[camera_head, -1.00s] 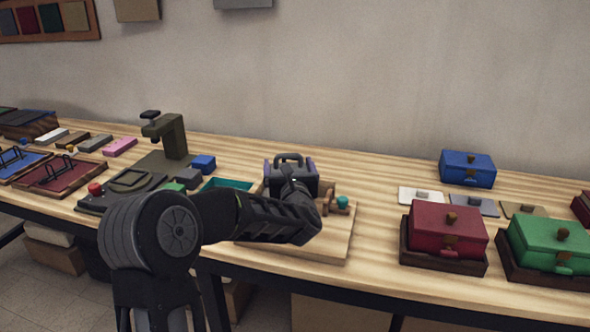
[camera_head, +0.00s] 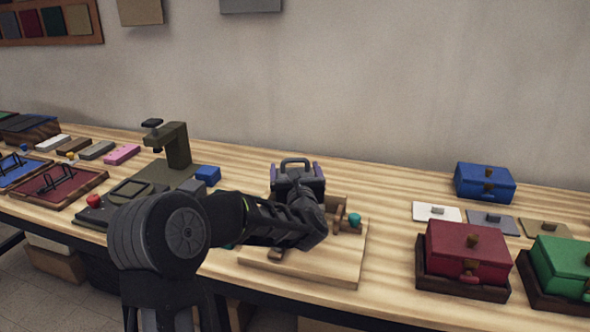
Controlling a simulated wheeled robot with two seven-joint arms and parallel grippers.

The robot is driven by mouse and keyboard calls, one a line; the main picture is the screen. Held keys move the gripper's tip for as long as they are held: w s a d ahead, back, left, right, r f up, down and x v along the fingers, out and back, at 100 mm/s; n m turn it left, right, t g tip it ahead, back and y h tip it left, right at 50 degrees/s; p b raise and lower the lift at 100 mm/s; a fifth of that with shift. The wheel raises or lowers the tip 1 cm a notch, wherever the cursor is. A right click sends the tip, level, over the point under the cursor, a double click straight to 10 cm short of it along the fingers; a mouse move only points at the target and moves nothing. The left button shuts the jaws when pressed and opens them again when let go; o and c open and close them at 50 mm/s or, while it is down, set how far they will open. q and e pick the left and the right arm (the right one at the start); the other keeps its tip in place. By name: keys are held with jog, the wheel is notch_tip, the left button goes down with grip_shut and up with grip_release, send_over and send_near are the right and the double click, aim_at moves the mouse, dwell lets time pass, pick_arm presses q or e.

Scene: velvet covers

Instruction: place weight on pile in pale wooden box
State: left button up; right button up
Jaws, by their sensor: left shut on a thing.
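The weight (camera_head: 295,177) is a dark grey block with a loop handle on top. My left gripper (camera_head: 299,184) is shut on it, with purplish strips at the weight's two sides. The weight stays upright. The pale wooden box (camera_head: 345,206) is behind and beside my gripper, mostly hidden by the gripper and weight, on a pale wooden board (camera_head: 335,268). I cannot see the pile or tell whether the weight touches it. My right gripper is not in view.
A teal knob (camera_head: 354,219) stands at the box's right. A dark green press (camera_head: 175,150) and a blue block (camera_head: 208,175) are to the left. A red box (camera_head: 466,243), green box (camera_head: 562,262) and blue box (camera_head: 486,178) stand right. Bare table lies between.

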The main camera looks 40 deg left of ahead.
pick_arm(q)
jog(key=shift+f+b, duration=0.35)
jog(key=shift+f, duration=2.45)
jog(key=shift+f+b, duration=0.45)
jog(key=shift+b, duration=0.1)
